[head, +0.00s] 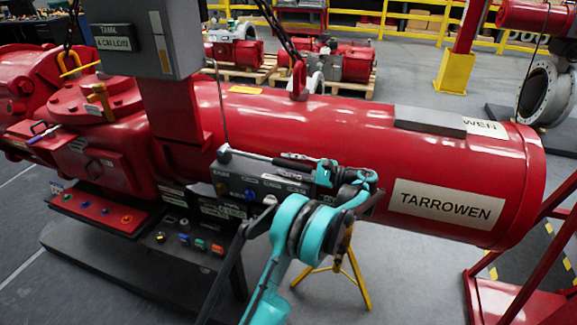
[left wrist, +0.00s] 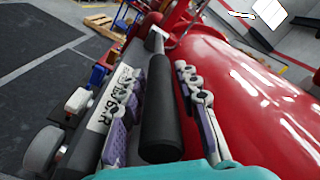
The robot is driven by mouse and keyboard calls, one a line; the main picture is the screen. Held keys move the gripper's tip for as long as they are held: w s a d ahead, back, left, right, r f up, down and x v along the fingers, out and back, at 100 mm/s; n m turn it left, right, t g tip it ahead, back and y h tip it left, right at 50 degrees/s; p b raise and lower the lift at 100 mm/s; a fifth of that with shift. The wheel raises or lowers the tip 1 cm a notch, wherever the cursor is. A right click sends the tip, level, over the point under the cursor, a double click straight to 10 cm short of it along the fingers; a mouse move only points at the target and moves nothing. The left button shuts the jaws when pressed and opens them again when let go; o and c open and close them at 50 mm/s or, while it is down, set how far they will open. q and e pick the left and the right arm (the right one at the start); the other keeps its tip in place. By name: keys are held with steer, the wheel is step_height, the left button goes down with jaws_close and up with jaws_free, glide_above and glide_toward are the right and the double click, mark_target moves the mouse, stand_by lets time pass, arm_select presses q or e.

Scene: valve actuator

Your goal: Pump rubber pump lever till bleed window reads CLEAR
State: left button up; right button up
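The pump lever is a thin grey rod (head: 255,156) on top of a dark pump box (head: 262,187) beside the red cylinder. Its black rubber grip shows large in the left wrist view (left wrist: 161,120). My left gripper (head: 300,163) is at the grip end of the lever. In the left wrist view the two grey-purple fingers (left wrist: 160,85) stand on either side of the grip, with narrow gaps, so the gripper looks open around it. The bleed window's reading cannot be made out. My right gripper is not in view.
The large red TARROWEN cylinder (head: 350,140) lies directly behind the pump box. A grey box on a red post (head: 150,38) rises to the left. A panel with coloured knobs (head: 185,240) sits below left. A yellow stand (head: 342,265) is under the cylinder.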

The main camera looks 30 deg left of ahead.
arm_select(q)
jaws_close()
steer(key=r+h+p, duration=0.1)
steer(key=r+p, duration=0.2)
steer(key=a+r+h+p, duration=0.1)
steer(key=r+h+p, duration=0.1)
steer(key=r+p, duration=0.2)
steer(key=a+r+h+p, duration=0.1)
steer(key=r+p, duration=0.2)
steer(key=p, duration=0.1)
steer(key=shift+s+r+t+h, duration=0.2)
steer(key=shift+r+t+h, duration=0.1)
steer(key=shift+t, duration=0.1)
steer(key=shift+a+r+h+p, duration=0.1)
steer(key=shift+r+h+p, duration=0.15)
steer(key=shift+p, duration=0.2)
steer(key=shift+f, duration=0.1)
jaws_free()
steer(key=shift+f, duration=0.1)
steer(key=v, duration=1.2)
